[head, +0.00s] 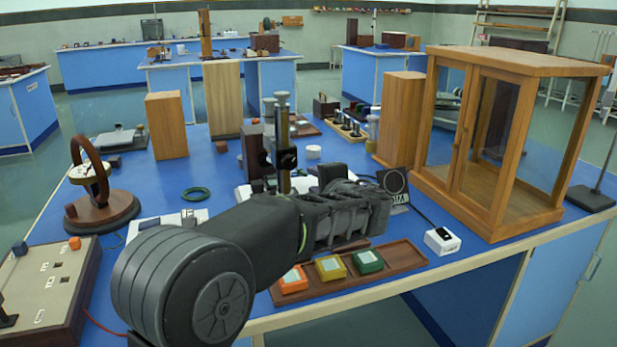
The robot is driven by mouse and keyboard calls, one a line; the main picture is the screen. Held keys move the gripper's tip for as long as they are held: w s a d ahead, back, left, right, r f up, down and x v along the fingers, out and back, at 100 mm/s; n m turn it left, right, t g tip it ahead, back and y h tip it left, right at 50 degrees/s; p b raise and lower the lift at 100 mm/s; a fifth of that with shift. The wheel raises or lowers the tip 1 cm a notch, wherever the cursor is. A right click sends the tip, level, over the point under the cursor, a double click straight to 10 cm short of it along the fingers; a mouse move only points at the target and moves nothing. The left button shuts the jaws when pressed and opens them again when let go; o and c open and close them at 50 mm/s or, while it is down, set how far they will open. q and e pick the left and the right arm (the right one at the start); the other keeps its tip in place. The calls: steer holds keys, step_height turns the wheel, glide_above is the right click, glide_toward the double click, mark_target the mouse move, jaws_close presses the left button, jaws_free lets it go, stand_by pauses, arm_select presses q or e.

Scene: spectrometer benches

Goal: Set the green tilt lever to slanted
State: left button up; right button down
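My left arm reaches in from the bottom left across the bench. Its dark gripper (352,207) is over the middle of the bench, beyond the wooden tray. Its fingers blend into the dark shapes there, so I cannot tell whether they are open or shut. Just behind the arm stands an instrument with a black and brass upright post (282,140) and a pale base, partly hidden by my arm. I cannot make out a green tilt lever; it may be hidden behind my arm or too small to see. My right gripper is not in view.
A wooden tray (405,257) at the front edge holds orange, yellow and green boxes. A glass-doored wooden cabinet (520,62) stands at right, a white box (442,240) before it. A wooden ring stand (103,213) and green coil (196,194) are at left.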

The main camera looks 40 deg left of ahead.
mark_target(305, 175)
arm_select(q)
steer(key=x, duration=0.6)
steer(key=shift+w+a+f, duration=0.1)
steer(key=shift+w+a, duration=0.05)
steer(key=shift+a, duration=0.2)
steer(key=shift+c, duration=0.3)
jaws_close()
